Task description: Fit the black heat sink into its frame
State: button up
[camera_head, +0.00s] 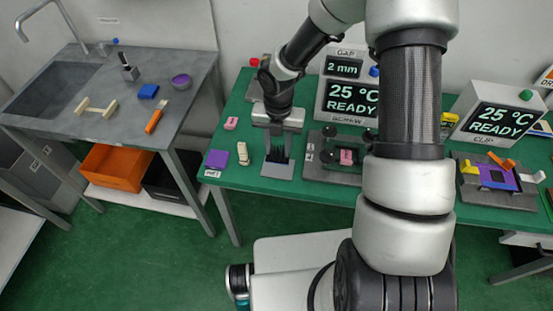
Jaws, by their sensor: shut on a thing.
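My gripper (278,130) points down over the left part of the green table. It is shut on the black heat sink (277,153), whose upright fins show just below the fingers. The heat sink is over a grey stand (277,171); I cannot tell whether it touches the stand. At the right, under the CLIP display, a dark fixture (478,197) carries a purple frame (494,177) with a dark square in its middle.
A dark fixture (320,170) with a pink piece (346,157) stands beside the grey stand, partly hidden by my arm. A SCREW display (350,100) and a CLIP display (498,118) stand behind. A cream part (243,153) and purple block (217,159) lie left of my gripper.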

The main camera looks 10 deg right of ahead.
notch_tip(320, 180, up, 3)
jog(key=shift+f+p, duration=0.15)
jog(key=shift+p, duration=0.75)
jog(key=shift+f, duration=0.1)
